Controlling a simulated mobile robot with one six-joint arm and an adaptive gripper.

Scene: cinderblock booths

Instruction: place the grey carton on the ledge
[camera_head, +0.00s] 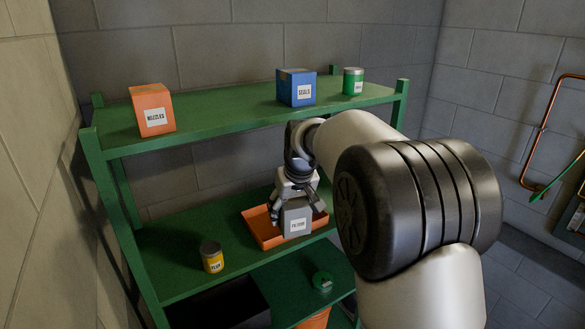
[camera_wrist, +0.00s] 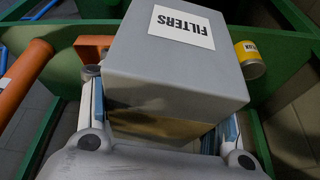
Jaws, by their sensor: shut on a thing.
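The grey carton (camera_head: 296,214) has a white label and shows in the head view at the orange tray on the middle green shelf. My gripper (camera_head: 298,205) is shut on it from above, one finger on each side. In the wrist view the carton (camera_wrist: 175,75) fills the middle, its FILTERS label upside down. I cannot tell whether its underside touches the tray. The ledge is not marked by name; the green rack has an upper shelf (camera_head: 215,117) and a middle shelf (camera_head: 180,262).
On the upper shelf stand an orange box (camera_head: 152,108), a blue box (camera_head: 296,87) and a green can (camera_head: 353,81). A yellow can (camera_head: 212,257) stands left of the orange tray (camera_head: 263,233). A green-topped item (camera_head: 322,281) is lower down. Upper shelf is clear between the boxes.

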